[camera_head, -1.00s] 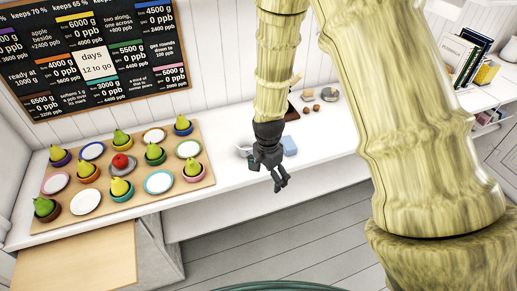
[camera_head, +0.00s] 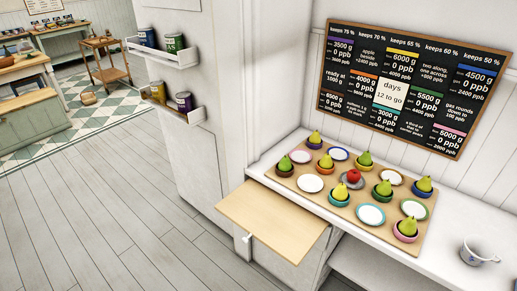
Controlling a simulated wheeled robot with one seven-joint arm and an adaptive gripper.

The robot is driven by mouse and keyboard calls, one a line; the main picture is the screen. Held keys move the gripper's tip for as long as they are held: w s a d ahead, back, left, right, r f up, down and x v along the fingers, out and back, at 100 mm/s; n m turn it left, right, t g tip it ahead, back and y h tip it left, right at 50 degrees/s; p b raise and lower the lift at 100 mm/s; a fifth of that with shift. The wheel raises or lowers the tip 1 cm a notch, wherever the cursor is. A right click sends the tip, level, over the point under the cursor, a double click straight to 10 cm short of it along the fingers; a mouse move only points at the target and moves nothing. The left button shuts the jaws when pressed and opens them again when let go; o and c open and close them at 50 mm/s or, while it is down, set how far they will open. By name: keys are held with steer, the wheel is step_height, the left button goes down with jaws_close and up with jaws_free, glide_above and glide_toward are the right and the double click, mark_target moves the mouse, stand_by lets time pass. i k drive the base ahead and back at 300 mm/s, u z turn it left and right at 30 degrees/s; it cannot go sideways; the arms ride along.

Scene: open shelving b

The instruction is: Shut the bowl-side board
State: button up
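A pale wooden pull-out board (camera_head: 270,218) juts out from the white counter, just below the counter top and in front of the bowls. It is flat, bare and drawn out, with a small white knob (camera_head: 248,238) on its front edge. Small coloured bowls with pears, such as a pink-rimmed bowl (camera_head: 405,233), stand on a wooden tray (camera_head: 337,213) on the counter with white plates and a red apple (camera_head: 353,176). My gripper and arm are not in view.
A white cup (camera_head: 477,252) stands at the right on the counter (camera_head: 455,225). A tall white cabinet (camera_head: 205,110) with door racks of cans rises left of the board. The plank floor (camera_head: 120,230) left of the board is clear. A wooden trolley (camera_head: 106,62) stands far left.

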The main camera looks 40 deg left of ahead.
mark_target(289, 229)
steer(key=k, duration=0.35)
steer(key=z, duration=1)
steer(key=i, duration=0.85)
steer(key=u, duration=2.9)
steer(key=i, duration=0.5)
steer(key=z, duration=0.1)
steer(key=k, duration=0.5)
